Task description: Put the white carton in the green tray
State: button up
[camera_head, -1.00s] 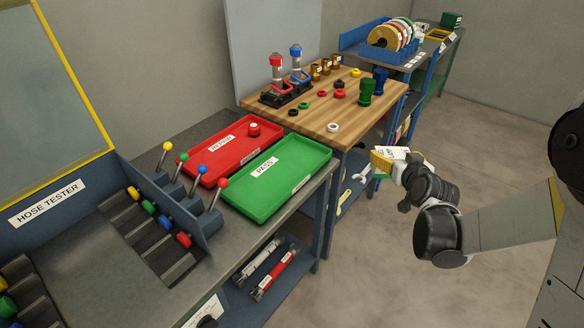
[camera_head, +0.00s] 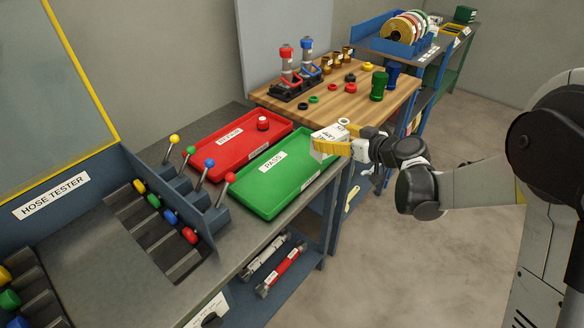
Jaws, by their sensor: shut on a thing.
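The white carton (camera_head: 324,146) is held at the end of my gripper (camera_head: 340,148), which is shut on it with yellow fingers. The carton appears over the far right corner of the green tray (camera_head: 268,199) and hides that corner. I cannot tell its exact height above the tray. The green tray lies on the grey bench, carries a PASS label, and looks empty where it shows.
A red tray (camera_head: 208,150) labelled REPAIR lies left of the green tray and holds a small red-and-white part (camera_head: 263,123). Upright levers with coloured knobs (camera_head: 230,178) stand at the green tray's left. A wooden bench (camera_head: 340,97) with fittings is behind.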

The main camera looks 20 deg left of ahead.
jog(key=shift+w+a+f+b, duration=0.2)
jog(key=shift+a+f+b, duration=2.75)
jog(key=shift+a+f, duration=2.35)
jog(key=shift+f, duration=0.15)
jog(key=o, duration=1.2)
jog(key=shift+r, duration=0.2)
jog(key=shift+s+d+r, duration=0.1)
jog(key=shift+r, duration=0.1)
jog(key=p+v, duration=0.3)
jog(key=v, duration=0.8)
jog(key=shift+s+d+p, duration=0.2)
jog(key=shift+d+p, duration=0.05)
jog(key=shift+p, duration=0.05)
